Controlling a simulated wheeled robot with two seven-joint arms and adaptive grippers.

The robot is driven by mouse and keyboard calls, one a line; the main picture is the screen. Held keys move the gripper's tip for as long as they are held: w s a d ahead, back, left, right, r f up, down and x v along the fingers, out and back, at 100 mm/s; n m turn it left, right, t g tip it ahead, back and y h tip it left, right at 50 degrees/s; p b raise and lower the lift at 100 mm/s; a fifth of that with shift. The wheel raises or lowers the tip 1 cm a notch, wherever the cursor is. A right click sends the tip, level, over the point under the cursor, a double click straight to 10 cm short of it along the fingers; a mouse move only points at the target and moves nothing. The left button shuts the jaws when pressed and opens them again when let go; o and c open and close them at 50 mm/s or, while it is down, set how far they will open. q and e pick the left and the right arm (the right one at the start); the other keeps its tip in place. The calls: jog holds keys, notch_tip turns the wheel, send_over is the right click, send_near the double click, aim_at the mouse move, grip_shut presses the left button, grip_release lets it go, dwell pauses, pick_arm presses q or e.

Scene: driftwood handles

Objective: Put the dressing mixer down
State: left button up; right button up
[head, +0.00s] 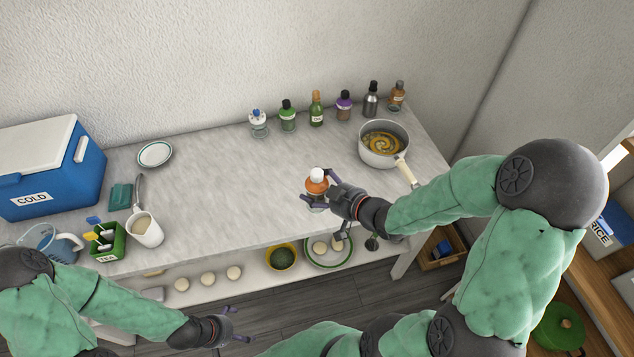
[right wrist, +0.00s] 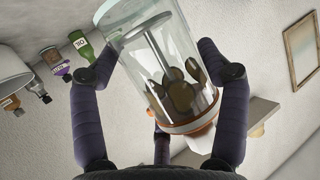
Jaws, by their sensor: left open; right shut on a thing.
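The dressing mixer (head: 317,184) has a white cap, an orange lid and a clear body. My right gripper (head: 322,191) is shut around it, over the front right part of the marble counter (head: 230,190). The right wrist view shows its glass body (right wrist: 165,75), with dark contents and an inner rod, between the dark fingers. It looks tilted in that view. I cannot tell whether its base touches the counter. My left gripper (head: 238,324) is open and empty, low in front of the counter.
Several bottles (head: 316,110) line the counter's back edge. A pot (head: 382,142) with its handle towards me stands right of the mixer. A blue cooler (head: 60,170), white plate (head: 155,154) and mug (head: 146,232) are at left. The counter's middle is clear.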

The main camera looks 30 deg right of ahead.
jog(key=w+d+f, duration=0.1)
jog(key=w, duration=0.1)
jog(key=w+d+f, duration=0.1)
jog(key=w+d, duration=0.1)
jog(key=w+d+f+b, duration=0.1)
jog(key=w, duration=0.1)
jog(key=shift+w+d+f, duration=0.2)
jog(key=shift+d+f, duration=0.05)
jog(key=shift+f, duration=0.05)
jog(key=w+d+f+b, duration=0.1)
jog(key=w+d+f, duration=0.2)
jog(key=w+f, duration=0.1)
jog(key=shift+w+f, duration=0.2)
jog(key=shift+f, duration=0.6)
jog(key=shift+w+d+f, duration=0.15)
jog(key=shift+w+f, duration=0.05)
jog(key=shift+f, duration=0.15)
jog(key=shift+f+b, duration=0.5)
jog(key=shift+f, duration=1)
jog(key=shift+f, duration=0.1)
jog(key=o, duration=1.3)
